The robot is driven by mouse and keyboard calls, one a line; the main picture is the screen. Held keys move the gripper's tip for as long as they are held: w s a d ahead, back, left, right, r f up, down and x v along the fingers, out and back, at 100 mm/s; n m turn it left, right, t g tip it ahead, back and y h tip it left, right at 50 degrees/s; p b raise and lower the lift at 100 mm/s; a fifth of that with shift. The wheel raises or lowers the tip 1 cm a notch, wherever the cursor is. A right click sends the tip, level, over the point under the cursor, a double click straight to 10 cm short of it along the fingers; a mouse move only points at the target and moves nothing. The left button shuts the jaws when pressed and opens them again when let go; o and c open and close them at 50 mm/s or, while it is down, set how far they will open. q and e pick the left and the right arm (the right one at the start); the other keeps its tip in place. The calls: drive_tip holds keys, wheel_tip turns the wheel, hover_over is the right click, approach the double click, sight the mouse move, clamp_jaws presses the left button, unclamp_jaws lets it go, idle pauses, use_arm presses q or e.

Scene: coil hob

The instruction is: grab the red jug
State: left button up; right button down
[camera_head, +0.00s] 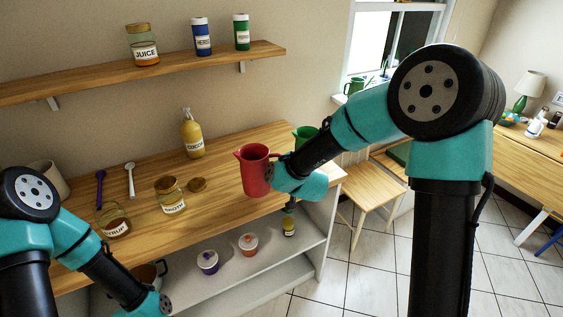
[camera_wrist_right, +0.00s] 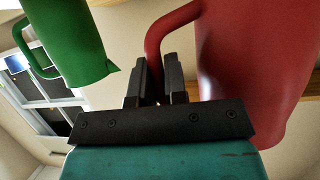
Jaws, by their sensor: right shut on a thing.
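The red jug (camera_head: 254,172) is upright at the right part of the wooden counter in the head view. In the right wrist view the red jug (camera_wrist_right: 255,60) fills the right side, its handle running between my right gripper's fingers (camera_wrist_right: 160,85). My right gripper (camera_head: 274,171) is shut on the handle, with the fingers mostly hidden in the head view. I cannot tell whether the jug's base touches the counter. My left arm is at the lower left, and its gripper (camera_head: 160,310) is cut off by the bottom edge, so its fingers are not visible.
A green jug (camera_head: 306,134) stands just behind the red one; it also shows in the wrist view (camera_wrist_right: 68,40). A yellow bottle (camera_head: 192,138), jars (camera_head: 170,196), utensils (camera_head: 130,180) and a pot (camera_head: 50,178) occupy the counter (camera_head: 225,190). A shelf (camera_head: 190,64) hangs above.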

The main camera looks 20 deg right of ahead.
sight(260, 170)
drive_tip(key=shift+s+a+r, duration=0.1)
drive_tip(key=shift+s+a, duration=0.1)
drive_tip(key=shift+s, duration=0.55)
drive_tip(key=shift+s+a+r, duration=0.1)
drive_tip(key=shift+s+a, duration=0.1)
drive_tip(key=shift+s, duration=0.5)
drive_tip(key=shift+s+a+r, duration=0.1)
drive_tip(key=shift+s+a, duration=0.1)
drive_tip(key=shift+s, duration=0.55)
